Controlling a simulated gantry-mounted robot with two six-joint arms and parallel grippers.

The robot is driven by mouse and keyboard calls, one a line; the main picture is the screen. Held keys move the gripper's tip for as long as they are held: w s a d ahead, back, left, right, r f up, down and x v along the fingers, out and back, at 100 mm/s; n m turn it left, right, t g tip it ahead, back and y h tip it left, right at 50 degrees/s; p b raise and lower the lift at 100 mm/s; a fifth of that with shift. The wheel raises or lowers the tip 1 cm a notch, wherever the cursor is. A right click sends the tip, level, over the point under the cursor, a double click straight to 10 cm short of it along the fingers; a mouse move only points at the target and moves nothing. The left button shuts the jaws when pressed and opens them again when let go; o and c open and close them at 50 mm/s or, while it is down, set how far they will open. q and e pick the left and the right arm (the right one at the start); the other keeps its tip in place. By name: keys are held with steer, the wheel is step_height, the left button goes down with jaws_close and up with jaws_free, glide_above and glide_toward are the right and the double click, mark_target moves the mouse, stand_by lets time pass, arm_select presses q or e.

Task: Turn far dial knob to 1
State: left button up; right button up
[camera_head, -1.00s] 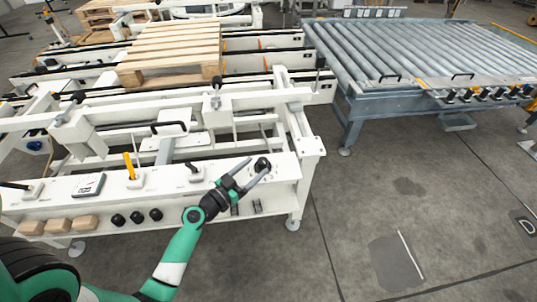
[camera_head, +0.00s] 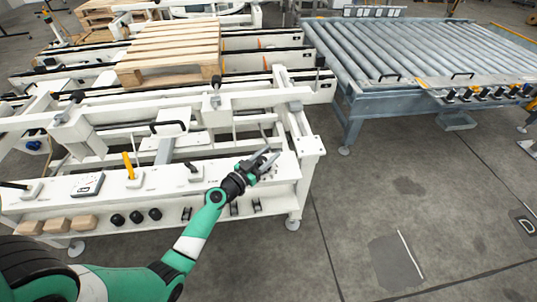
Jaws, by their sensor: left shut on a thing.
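The far dial knob is a black knob at the right end of the white control panel (camera_head: 75,197). It showed clearly a second ago; now my left gripper (camera_head: 268,158) covers most of it. The gripper's grey fingers are at the knob, closed around it as far as I can see. The dial marks on the panel are too small to read, so I cannot tell the knob's setting. My right gripper is not in view.
A wooden pallet (camera_head: 170,50) lies behind. A roller conveyor (camera_head: 420,50) stands right; floor between is clear.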

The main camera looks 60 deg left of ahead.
arm_select(q)
jaws_close()
